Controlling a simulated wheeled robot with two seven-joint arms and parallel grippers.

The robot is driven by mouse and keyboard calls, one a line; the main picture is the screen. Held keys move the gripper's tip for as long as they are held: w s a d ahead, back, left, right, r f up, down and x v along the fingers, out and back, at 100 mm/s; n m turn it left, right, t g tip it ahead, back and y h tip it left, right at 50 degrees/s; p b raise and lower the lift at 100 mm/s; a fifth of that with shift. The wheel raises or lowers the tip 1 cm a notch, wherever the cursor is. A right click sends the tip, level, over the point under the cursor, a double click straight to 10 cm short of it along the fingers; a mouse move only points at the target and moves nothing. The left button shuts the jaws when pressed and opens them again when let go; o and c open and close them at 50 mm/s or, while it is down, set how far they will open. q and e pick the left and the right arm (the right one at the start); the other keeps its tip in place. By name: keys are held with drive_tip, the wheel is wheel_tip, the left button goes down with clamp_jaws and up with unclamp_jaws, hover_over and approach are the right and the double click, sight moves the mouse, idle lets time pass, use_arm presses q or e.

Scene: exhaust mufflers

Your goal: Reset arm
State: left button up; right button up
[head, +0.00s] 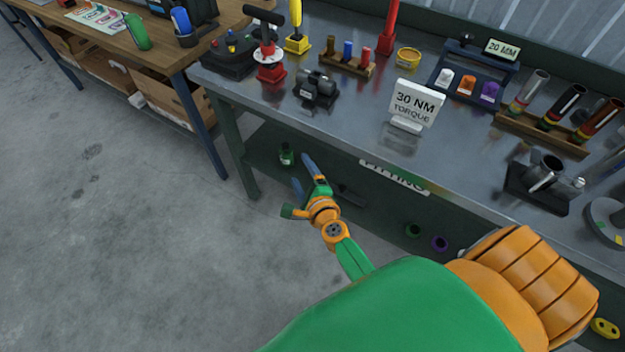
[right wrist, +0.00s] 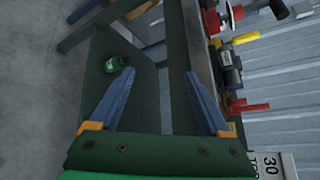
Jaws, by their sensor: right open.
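My right arm, green and orange, reaches out in the head view, and its gripper (head: 303,176) is in front of the metal bench, below the tabletop edge. In the right wrist view the same gripper (right wrist: 159,76) has its two blue fingers wide apart with nothing between them. The bench's dark green frame and grey top edge show beyond the fingers. My left gripper is in neither view.
The metal bench (head: 365,128) carries a 30 NM torque sign (head: 414,103), a red-based stand (head: 270,64) and tube racks. A green bottle (head: 286,154) is on the lower shelf. A wooden table (head: 165,52) stands at upper left. The floor at left is clear.

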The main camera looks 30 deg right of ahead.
drive_tip(key=shift+s+a+f+n, duration=0.1)
drive_tip(key=shift+s+f+n, duration=0.2)
drive_tip(key=shift+f, duration=0.1)
drive_tip(key=s+a+f+n+g+y, duration=0.35)
drive_tip(key=s+f+n+g, duration=0.45)
drive_tip(key=s+f+n, duration=1.1)
drive_tip(key=s+d+f+n+g+h, duration=0.1)
drive_tip(key=s+d+f+n+g, duration=0.1)
drive_tip(key=s, duration=0.7)
drive_tip(key=s+d+f+n+g, duration=0.2)
drive_tip(key=s+f+n, duration=0.3)
drive_tip(key=s, duration=0.3)
drive_tip(key=shift+s+n+g+h, duration=0.4)
drive_tip(key=shift+n+g, duration=0.3)
drive_tip(key=shift+g, duration=0.1)
